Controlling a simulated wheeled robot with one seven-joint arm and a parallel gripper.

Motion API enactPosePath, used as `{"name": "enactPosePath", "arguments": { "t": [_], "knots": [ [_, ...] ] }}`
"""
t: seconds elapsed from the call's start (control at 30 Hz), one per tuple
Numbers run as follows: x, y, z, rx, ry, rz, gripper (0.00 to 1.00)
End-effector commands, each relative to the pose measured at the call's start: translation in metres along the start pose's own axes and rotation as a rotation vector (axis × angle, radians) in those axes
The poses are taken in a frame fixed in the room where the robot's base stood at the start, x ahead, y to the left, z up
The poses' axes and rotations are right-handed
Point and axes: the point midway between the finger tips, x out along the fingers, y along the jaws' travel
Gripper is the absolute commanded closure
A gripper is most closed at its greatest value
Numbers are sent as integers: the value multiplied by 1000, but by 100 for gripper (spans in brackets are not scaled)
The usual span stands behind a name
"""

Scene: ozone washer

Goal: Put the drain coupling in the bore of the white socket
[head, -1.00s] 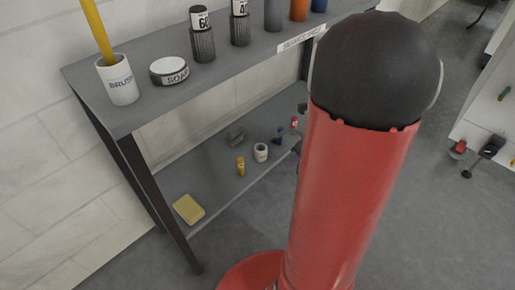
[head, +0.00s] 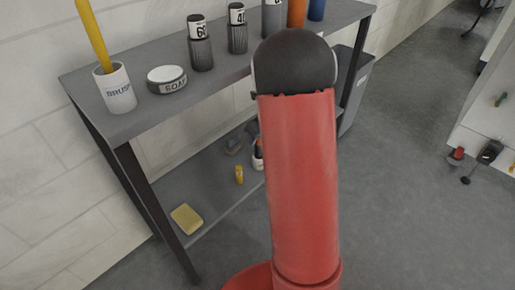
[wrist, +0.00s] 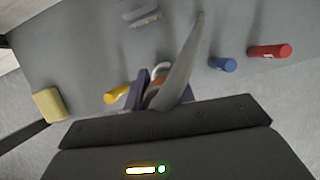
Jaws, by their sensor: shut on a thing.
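My gripper (wrist: 160,92) reaches over the lower shelf in the wrist view and is shut on a small part, mostly hidden between the fingers. A bit of orange (wrist: 160,77) shows there, which I take to be the drain coupling. The white socket (wrist: 152,97) shows as a pale curved rim right at the fingertips, partly covered by them. In the head view the white socket (head: 258,163) peeks out left of my red arm, with something dark and orange just above it. I cannot tell whether the coupling is inside the bore or only over it.
Blue (wrist: 222,64) and red (wrist: 270,51) cylinders lie to the right. A grey part (wrist: 141,16) is beyond. The upper shelf (head: 130,118) overhangs the lower one.

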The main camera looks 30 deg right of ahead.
Motion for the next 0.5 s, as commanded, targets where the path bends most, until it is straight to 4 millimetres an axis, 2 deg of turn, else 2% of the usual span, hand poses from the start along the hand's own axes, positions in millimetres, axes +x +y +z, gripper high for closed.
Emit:
{"name": "enactPosePath", "arguments": {
  "t": [0.3,0.5],
  "knots": [
    [40,0,-17,2,1,1,100],
    [43,0,-18,0,0,0,100]
  ]
}}
